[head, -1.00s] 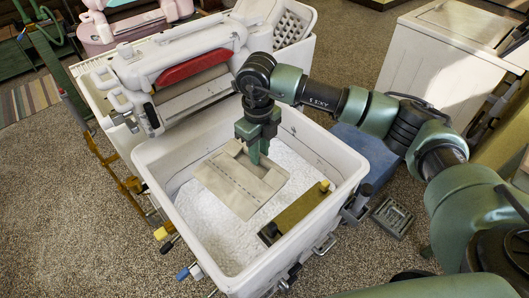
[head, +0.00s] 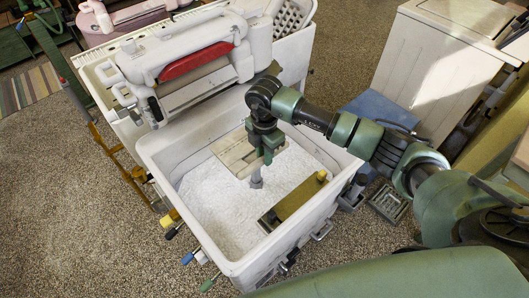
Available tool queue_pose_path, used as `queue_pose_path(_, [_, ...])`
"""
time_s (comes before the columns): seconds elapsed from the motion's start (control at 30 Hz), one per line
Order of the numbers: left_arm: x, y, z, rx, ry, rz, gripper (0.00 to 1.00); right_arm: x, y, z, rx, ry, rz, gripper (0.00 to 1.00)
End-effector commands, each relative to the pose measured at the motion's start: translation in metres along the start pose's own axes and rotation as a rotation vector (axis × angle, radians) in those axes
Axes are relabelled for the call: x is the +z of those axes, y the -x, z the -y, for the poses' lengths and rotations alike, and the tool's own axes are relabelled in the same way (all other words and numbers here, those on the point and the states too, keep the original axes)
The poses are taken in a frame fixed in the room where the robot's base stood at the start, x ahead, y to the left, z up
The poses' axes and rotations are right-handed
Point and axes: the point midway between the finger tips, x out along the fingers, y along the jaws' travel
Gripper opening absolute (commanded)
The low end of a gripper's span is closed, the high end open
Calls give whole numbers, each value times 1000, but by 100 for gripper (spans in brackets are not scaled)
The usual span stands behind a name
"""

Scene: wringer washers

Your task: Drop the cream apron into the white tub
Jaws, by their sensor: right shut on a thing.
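The cream apron (head: 236,153) shows as a flat, pale piece with a stitched line, over the inside of the white tub (head: 197,246). My right gripper (head: 265,158) is shut on the apron at its right part and covers some of it. I cannot tell how high the apron is above the white, foamy surface inside the tub. My left gripper is out of view.
A short grey post (head: 256,179) shows just below the right gripper. A brass-coloured bar (head: 295,201) lies across the tub's right side. The wringer (head: 185,60) with a red part stands behind. A white cabinet (head: 430,75) stands at the right.

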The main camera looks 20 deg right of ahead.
Motion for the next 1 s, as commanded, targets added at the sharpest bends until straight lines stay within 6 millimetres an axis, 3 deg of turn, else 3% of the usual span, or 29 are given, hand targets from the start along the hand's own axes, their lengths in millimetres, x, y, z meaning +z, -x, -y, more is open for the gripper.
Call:
queue_pose_path(0.3, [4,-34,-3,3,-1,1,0,0,-42,0,-1,2,-1,0])
queue_pose_path(0.7, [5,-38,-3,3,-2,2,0,0,-47,0,0,3,-1,0])
queue_pose_path(0.73, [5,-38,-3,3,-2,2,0,0,-47,0,0,3,0,30])
queue_pose_path(0.8, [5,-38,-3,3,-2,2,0,0,-47,0,0,3,0,47])
queue_pose_path(1.0, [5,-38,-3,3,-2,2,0,0,-47,0,0,3,0,47])
